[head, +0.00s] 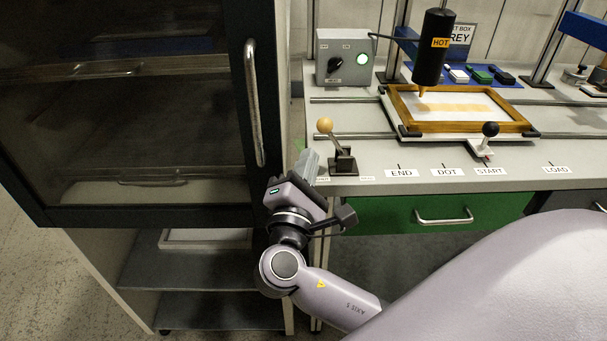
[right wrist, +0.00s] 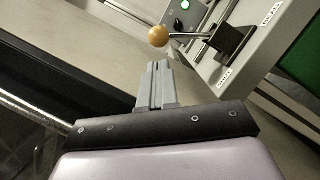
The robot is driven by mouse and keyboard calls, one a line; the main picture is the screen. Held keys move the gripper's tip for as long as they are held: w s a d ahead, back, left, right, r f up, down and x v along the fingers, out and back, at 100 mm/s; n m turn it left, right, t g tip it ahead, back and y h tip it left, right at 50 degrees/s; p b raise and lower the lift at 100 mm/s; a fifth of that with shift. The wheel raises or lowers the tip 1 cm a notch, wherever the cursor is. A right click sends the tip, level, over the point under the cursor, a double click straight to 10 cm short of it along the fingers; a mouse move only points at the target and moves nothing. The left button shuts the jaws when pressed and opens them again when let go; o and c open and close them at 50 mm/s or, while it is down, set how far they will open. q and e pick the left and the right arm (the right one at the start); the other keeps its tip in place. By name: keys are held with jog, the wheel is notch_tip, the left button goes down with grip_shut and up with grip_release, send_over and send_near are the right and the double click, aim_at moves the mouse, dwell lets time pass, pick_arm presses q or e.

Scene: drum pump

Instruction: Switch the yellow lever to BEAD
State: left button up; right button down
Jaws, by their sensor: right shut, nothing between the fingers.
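The yellow lever (head: 325,126) has a yellow ball knob on a thin rod and a dark base at the bench's front left. In the head view it leans to the left. It also shows in the right wrist view (right wrist: 159,36), with the knob just beyond the fingertips. My right gripper (head: 308,163) is shut and empty, just left of the lever's base and below the knob. It shows no clear contact with the lever. My left gripper is not in view.
A dark glass-fronted cabinet (head: 130,95) with a vertical handle stands close on the left. A black-knobbed lever (head: 490,129) stands near labels END, DOT, START and LOAD. Behind are a wooden frame (head: 461,127), a black HOT cylinder (head: 432,48) and a grey switch box (head: 343,57).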

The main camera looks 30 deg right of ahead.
aim_at(326, 128)
jog(key=shift+x, duration=2.25)
jog(key=shift+r, duration=0.1)
jog(key=shift+s+d+r+m, duration=0.15)
jog(key=shift+m, duration=0.35)
jog(key=shift+d+r+m+p, duration=0.1)
jog(key=shift+r+m+p, duration=0.05)
jog(key=shift+m+p, duration=0.2)
jog(key=shift+s+d+r+m+g+p, duration=0.15)
jog(key=shift+s+d+r+m+g, duration=0.15)
jog(key=shift+m, duration=0.25)
jog(key=shift+s+d+r+m+g+p, duration=0.15)
jog(key=shift+d+r+m+g, duration=0.1)
jog(key=shift+m+g, duration=0.2)
jog(key=s+d+r+m+g+y+p, duration=0.1)
jog(key=s+d+m+y+p, duration=0.1)
jog(key=d+m, duration=0.3)
jog(key=shift+s+d+m+p, duration=0.3)
jog(key=shift+s+m, duration=0.35)
jog(key=shift+m, duration=1.2)
